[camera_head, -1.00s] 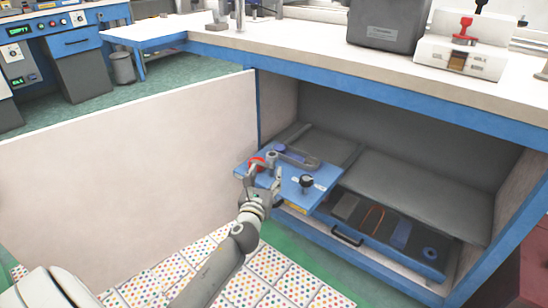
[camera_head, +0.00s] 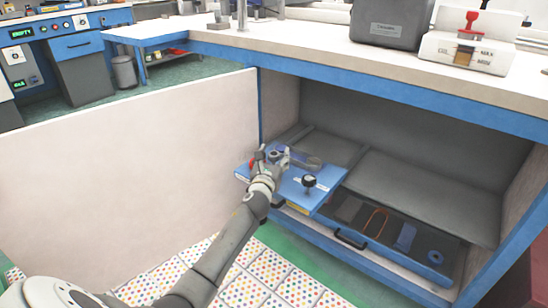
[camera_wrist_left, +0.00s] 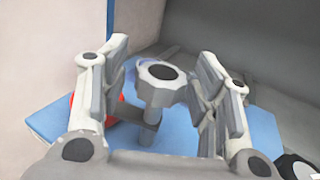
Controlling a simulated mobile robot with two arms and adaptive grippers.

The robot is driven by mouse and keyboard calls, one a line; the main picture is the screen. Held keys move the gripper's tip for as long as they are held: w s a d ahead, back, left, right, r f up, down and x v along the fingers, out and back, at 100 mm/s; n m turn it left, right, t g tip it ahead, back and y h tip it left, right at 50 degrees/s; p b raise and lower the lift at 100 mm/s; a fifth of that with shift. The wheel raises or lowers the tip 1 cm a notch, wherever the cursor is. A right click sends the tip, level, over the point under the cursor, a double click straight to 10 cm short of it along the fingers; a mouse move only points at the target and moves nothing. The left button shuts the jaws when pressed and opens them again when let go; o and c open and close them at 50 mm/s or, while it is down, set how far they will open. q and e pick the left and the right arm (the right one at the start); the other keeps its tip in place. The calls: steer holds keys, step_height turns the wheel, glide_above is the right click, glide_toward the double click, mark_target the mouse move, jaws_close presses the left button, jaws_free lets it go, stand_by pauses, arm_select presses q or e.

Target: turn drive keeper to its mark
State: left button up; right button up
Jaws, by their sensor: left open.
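A blue plate (camera_head: 325,200) juts out from the open cabinet. A grey lobed knob with a dark centre stands on a post on it, and in the left wrist view this knob (camera_wrist_left: 160,74) sits between my fingers. I take it for the drive keeper, but I cannot read a name or a mark by it. My left gripper (camera_head: 271,163) is open, with one finger on each side of the knob and gaps visible. A red part (camera_head: 254,163) is mostly hidden behind the gripper. My right gripper is not in view.
A black knob (camera_head: 308,181) stands on the plate to the right of my gripper, beside a small white label. A tray (camera_head: 350,238) with several tools lies right of the plate. A pale panel (camera_head: 120,180) closes off the left. The bench top (camera_head: 300,38) overhangs the cabinet.

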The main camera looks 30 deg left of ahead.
arm_select(q)
jaws_close()
steer(key=shift+a+r+m+h+p, duration=0.1)
steer(key=shift+r+m+h+p, duration=0.25)
steer(key=shift+p, duration=0.4)
steer(key=shift+f+m+t+h+p, duration=0.15)
steer(key=shift+m+t+h+p, duration=0.15)
steer(key=shift+h, duration=0.25)
steer(key=shift+f+m+h, duration=0.2)
steer(key=shift+m+h, duration=0.25)
steer(key=shift+h, duration=0.25)
jaws_free()
steer(key=shift+s, duration=0.1)
